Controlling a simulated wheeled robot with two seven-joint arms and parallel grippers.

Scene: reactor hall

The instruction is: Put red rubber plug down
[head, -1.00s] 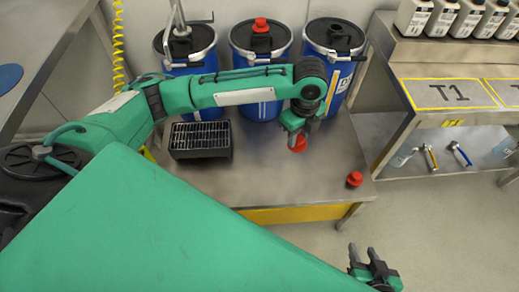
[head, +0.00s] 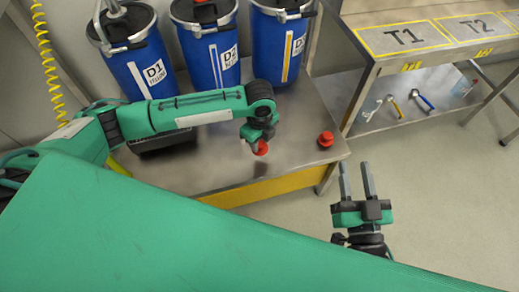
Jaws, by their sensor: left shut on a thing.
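My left gripper (head: 258,138) points down and is shut on a red rubber plug (head: 261,149). The plug appears a little above the steel table (head: 290,100), with a dark patch like its shadow or reflection on the top below left. A second red plug (head: 326,139) stands on the table near its right front corner, right of my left gripper and apart from it. My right gripper (head: 356,180) is open and empty, in front of the table's right corner, over the floor.
Blue drums D1 (head: 128,66), D2 (head: 209,52) and a third drum (head: 278,40) line the back. A dark grated box (head: 165,143) is partly behind my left arm. A bench marked T1 (head: 405,37) and T2 (head: 478,27) stands right, with tools on its lower shelf.

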